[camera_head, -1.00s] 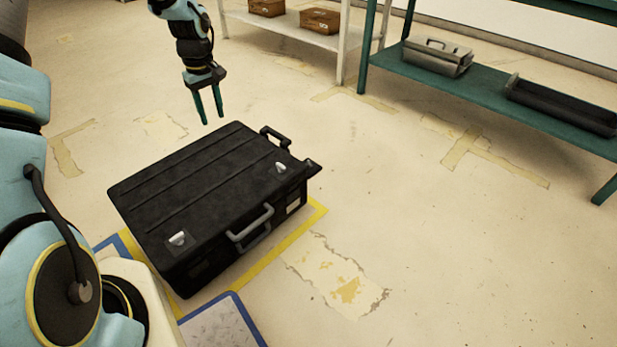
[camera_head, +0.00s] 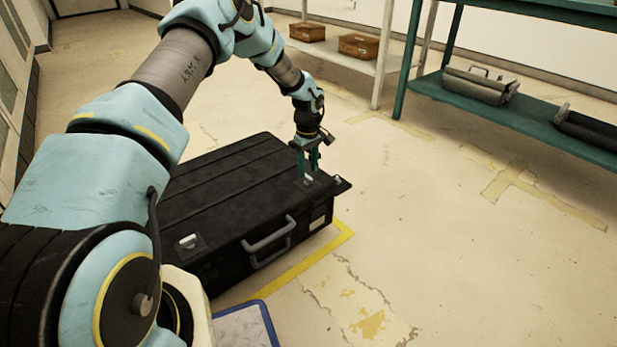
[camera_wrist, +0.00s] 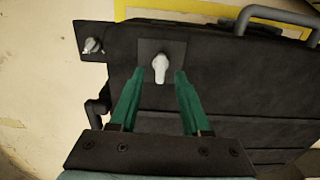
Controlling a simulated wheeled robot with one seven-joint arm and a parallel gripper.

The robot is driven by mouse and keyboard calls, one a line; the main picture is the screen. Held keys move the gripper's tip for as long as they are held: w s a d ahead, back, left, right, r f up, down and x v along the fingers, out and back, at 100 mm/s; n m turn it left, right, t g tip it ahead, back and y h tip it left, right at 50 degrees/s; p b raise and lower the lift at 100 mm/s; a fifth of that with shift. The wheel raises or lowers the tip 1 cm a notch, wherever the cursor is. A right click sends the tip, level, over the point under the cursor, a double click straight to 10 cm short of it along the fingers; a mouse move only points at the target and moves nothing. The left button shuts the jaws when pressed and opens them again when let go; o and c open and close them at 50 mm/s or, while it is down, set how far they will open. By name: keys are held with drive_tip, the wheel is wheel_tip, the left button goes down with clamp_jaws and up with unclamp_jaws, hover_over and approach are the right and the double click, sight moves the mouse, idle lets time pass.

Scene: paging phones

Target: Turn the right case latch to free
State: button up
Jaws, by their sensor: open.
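The black case (camera_head: 225,185) lies flat on the floor with its lid down. The right case latch (camera_wrist: 160,66), a small silver lever on a dark square plate, is near the case's right front corner. In the head view it (camera_head: 308,180) is partly hidden by my gripper (camera_head: 309,173). My gripper has green fingers and is open, pointing down over the latch. In the wrist view the latch lies ahead of and between the fingertips (camera_wrist: 160,74). Whether they touch it I cannot tell. The left latch (camera_head: 188,241) is at the front left.
A grey carry handle (camera_head: 268,242) stands out at the case's front. A silver knob (camera_wrist: 92,45) sits on a plate at the case's side. A green shelf (camera_head: 500,115) holds grey metal boxes. The floor to the right is clear.

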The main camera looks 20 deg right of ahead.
sight(308, 180)
drive_tip(key=shift+f, duration=1.3)
drive_tip(key=shift+c, duration=0.3)
clamp_jaws()
